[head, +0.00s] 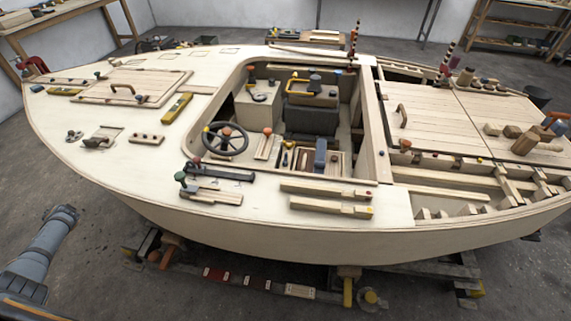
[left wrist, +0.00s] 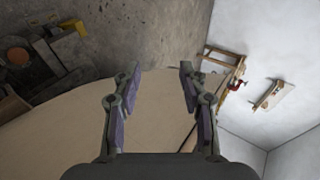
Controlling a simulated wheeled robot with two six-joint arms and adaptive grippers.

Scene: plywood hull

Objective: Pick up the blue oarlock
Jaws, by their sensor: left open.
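A small blue piece (head: 37,88) lies on the deck near the hull's left tip; it is too small to tell whether it is the blue oarlock. Another blue piece (head: 560,128) stands at the far right beside wooden blocks, and its shape is also unclear. My left arm comes in at the lower left of the head view, beside the hull and apart from it. In the left wrist view my left gripper (left wrist: 160,70) is open and empty, with pale hull wood beyond its fingers. My right gripper is in neither view.
The plywood hull (head: 280,235) rests on supports. Its deck holds a steering wheel (head: 225,139), a hatch (head: 133,86), a green-topped fitting (head: 184,178) and several loose wooden strips. A red clamp (head: 35,66) is at the left tip.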

